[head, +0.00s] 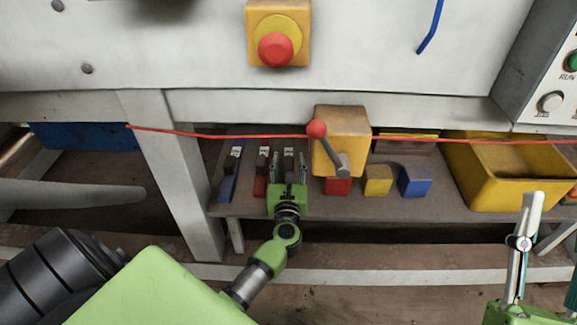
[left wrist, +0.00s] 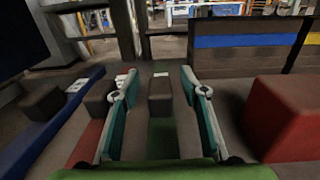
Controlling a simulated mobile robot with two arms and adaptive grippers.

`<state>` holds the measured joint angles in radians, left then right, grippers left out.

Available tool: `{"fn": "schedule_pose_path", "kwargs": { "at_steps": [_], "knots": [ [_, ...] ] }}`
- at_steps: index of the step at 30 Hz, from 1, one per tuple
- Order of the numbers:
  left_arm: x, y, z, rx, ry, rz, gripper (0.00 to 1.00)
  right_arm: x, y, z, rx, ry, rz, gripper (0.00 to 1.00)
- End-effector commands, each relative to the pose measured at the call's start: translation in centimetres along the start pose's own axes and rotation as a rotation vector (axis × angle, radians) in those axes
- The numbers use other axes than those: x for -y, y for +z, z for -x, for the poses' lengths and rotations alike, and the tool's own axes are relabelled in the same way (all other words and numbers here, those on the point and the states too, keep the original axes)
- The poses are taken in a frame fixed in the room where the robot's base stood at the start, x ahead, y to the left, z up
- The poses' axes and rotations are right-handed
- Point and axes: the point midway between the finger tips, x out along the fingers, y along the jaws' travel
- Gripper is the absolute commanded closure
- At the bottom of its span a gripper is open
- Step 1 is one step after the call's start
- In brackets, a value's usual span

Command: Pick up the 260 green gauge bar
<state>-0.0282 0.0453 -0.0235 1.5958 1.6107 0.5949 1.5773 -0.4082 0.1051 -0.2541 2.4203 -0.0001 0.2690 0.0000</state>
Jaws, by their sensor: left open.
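The green gauge bar (left wrist: 163,136) lies between the fingers of my left gripper (left wrist: 158,76) in the left wrist view, with a dark brown block (left wrist: 160,94) on it. In the head view my left gripper (head: 289,162) is over the shelf, open, one finger on each side of the bar. The gripper hides most of the bar there. I see no finger closed on it. A red bar (head: 261,178) and a blue bar (head: 228,178) lie to its left. My right gripper (head: 525,220) is partly in view at the lower right; its opening is unclear.
A yellow box with a red-knobbed lever (head: 341,130) stands close right of the left gripper. Red, yellow (head: 377,182) and blue (head: 414,182) cubes sit on the shelf (head: 390,207). A yellow bin (head: 500,180) stands further right. A red cord (head: 230,136) crosses in front.

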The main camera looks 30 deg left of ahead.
Motion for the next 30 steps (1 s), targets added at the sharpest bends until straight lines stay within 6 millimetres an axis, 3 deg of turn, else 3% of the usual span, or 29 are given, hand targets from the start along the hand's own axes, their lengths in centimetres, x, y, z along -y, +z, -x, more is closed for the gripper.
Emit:
{"fn": "schedule_pose_path", "kwargs": {
  "at_steps": [1,5,6,20,30],
  "knots": [
    [0.0,0.0,0.0,0.0,0.0,0.0,0.62,0.0,0.0,0.0,0.0,0.0,0.0,0.6],
    [0.0,0.0,0.0,0.0,0.0,0.0,0.96,0.0,0.0,0.0,0.001,0.0,0.0,0.6],
    [0.0,0.0,0.0,0.0,0.0,0.0,1.0,0.0,0.0,0.0,0.001,0.0,0.0,0.6],
    [0.0,0.3,0.0,0.001,0.0,0.0,1.0,0.0,0.3,-0.1,0.019,0.001,0.001,0.6],
    [0.0,1.7,0.0,0.002,0.002,0.0,1.0,-0.7,5.8,0.7,0.29,0.013,0.012,0.6]
  ]
}}
